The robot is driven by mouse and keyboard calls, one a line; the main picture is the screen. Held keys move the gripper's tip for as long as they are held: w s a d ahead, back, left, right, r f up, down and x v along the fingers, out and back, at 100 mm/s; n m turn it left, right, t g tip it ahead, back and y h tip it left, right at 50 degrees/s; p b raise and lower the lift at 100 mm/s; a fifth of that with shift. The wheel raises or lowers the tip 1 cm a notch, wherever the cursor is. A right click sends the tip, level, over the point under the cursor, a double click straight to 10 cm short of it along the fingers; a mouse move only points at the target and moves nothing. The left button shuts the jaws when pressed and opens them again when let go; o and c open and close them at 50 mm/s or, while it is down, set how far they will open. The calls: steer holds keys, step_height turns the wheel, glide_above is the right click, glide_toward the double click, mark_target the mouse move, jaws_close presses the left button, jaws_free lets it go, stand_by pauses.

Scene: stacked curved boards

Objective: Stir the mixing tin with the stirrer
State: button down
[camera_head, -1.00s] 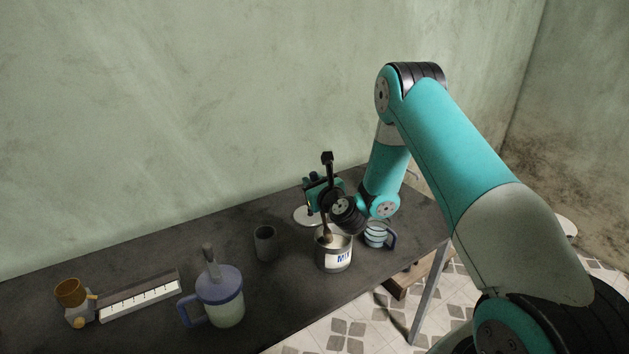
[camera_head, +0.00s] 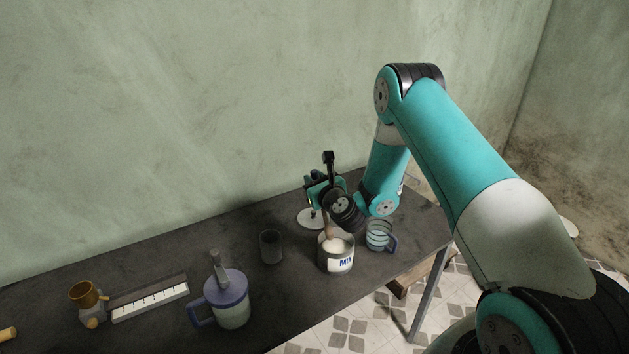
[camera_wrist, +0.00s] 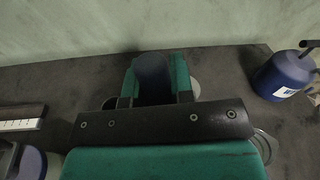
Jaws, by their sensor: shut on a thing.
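The mixing tin (camera_head: 337,264), a pale can with a "MIX" label, stands upright near the table's front edge in the head view. Whitish contents show at its top. My gripper (camera_head: 319,191) is above and behind the tin, shut on the stirrer (camera_head: 328,163). The stirrer's dark handle stands up above the jaws and its brownish shaft slants down to the tin's mouth; its lower end is hidden. In the wrist view, my gripper (camera_wrist: 155,80) shows two green fingers on either side of a dark blue rounded piece, apparently the stirrer's handle.
A striped mug (camera_head: 380,237) stands close right of the tin, a dark cup (camera_head: 271,247) to its left. A pale disc (camera_head: 309,219) lies behind the tin.

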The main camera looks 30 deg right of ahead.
step_height(320, 180, up, 5)
steer(key=p, duration=0.5)
stand_by(1.0)
